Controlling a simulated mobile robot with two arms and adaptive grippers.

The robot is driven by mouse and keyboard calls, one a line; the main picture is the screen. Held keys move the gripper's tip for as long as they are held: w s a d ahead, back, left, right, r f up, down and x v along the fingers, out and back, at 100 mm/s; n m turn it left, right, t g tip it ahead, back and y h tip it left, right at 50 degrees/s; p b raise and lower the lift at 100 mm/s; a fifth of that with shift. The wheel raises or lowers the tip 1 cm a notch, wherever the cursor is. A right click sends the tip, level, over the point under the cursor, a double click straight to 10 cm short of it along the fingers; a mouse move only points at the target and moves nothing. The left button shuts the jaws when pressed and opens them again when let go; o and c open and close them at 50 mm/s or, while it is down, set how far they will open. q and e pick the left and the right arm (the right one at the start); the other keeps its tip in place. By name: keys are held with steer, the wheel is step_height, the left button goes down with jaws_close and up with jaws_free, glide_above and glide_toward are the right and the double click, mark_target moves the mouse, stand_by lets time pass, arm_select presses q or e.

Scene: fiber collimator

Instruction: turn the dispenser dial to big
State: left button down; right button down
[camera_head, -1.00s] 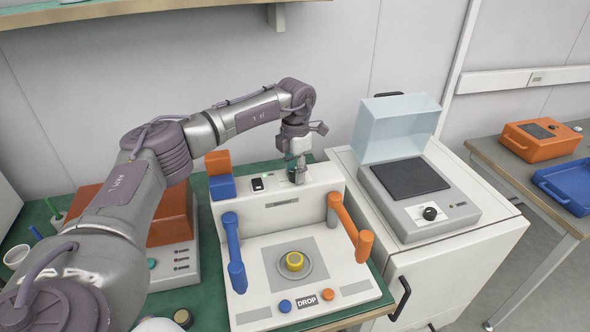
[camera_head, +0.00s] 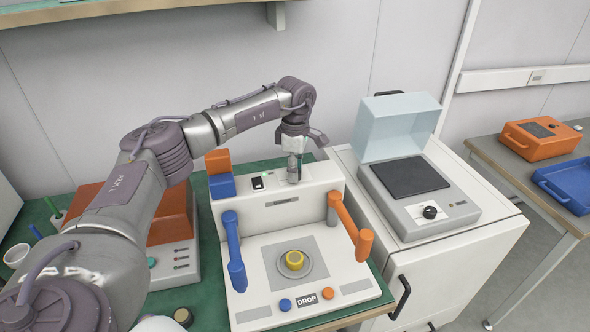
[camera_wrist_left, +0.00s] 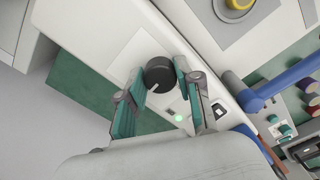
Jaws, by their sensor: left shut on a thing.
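The dispenser (camera_head: 326,180) is a white console with a raised back part on the green bench. Its dark round dial (camera_wrist_left: 158,74) shows in the left wrist view, with a white pointer line toward the lower left in that picture. My left gripper (camera_head: 294,177) points down onto the top of the back part and hides the dial in the head view. In the left wrist view the teal-padded fingers of my left gripper (camera_wrist_left: 157,71) sit on either side of the dial, shut on it. No size marks are readable. My right gripper is not in view.
A blue handle (camera_head: 234,255) and an orange handle (camera_head: 349,225) rise at the console's sides. A yellow round piece (camera_head: 294,260) sits at its middle. A clear-lidded device (camera_head: 420,210) stands on the white cabinet at right. An orange-topped box (camera_head: 172,222) is at left.

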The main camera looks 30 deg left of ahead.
arm_select(q)
steer(key=shift+r+m, duration=0.1)
steer(key=shift+m, duration=0.5)
steer(key=c, duration=0.8)
jaws_free()
steer(key=shift+o, duration=0.2)
step_height(320, 180, up, 12)
